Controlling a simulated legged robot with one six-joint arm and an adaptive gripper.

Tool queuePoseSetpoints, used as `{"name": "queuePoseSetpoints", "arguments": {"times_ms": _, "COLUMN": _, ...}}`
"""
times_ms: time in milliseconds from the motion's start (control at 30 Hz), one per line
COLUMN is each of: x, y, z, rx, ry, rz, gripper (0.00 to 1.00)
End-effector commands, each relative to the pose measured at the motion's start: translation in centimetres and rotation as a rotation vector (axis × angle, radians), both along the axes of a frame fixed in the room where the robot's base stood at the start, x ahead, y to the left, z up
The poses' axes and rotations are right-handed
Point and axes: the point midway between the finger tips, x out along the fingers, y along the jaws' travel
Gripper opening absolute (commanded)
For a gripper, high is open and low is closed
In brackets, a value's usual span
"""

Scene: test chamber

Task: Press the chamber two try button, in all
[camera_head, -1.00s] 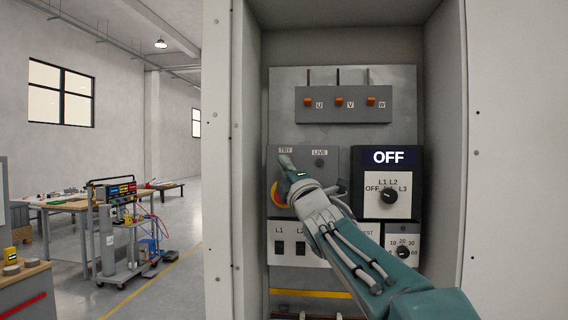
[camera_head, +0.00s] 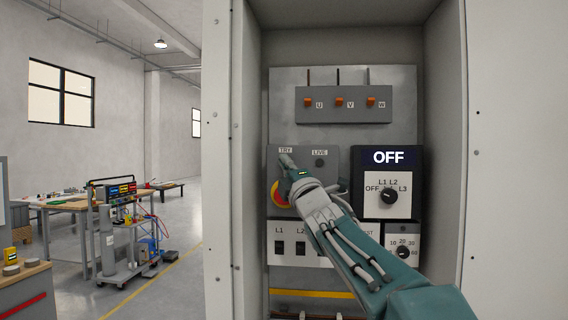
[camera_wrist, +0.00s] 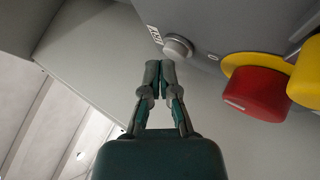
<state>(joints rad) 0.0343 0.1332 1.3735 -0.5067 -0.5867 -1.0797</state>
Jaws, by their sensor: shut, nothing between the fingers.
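The TRY button is a round grey cap (camera_wrist: 178,47) beside its small label on the grey panel in the wrist view. In the head view the TRY label (camera_head: 286,150) shows at the panel's upper left, and the button below it is hidden by my gripper (camera_head: 284,158). My gripper is shut and empty, and its tips (camera_wrist: 160,66) also show in the wrist view just below and left of the button. I cannot tell whether the tips touch it.
A red knob on a yellow base (camera_wrist: 255,95) sits close to the button. A LIVE indicator (camera_head: 320,163) lies to the right. A dark display (camera_head: 388,157) reads OFF above a selector knob (camera_head: 389,195). Cabinet walls enclose the panel on both sides.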

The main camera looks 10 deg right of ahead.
Motion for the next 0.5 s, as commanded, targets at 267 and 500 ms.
{"name": "queuePoseSetpoints", "arguments": {"times_ms": 267, "x": 0.24, "y": -0.08, "z": 0.02, "rx": 0.000, "ry": 0.000, "rz": 0.000, "gripper": 0.00}}
{"name": "queuePoseSetpoints", "arguments": {"times_ms": 500, "x": 0.50, "y": -0.16, "z": 0.02, "rx": 0.001, "ry": 0.000, "rz": 0.001, "gripper": 0.00}}
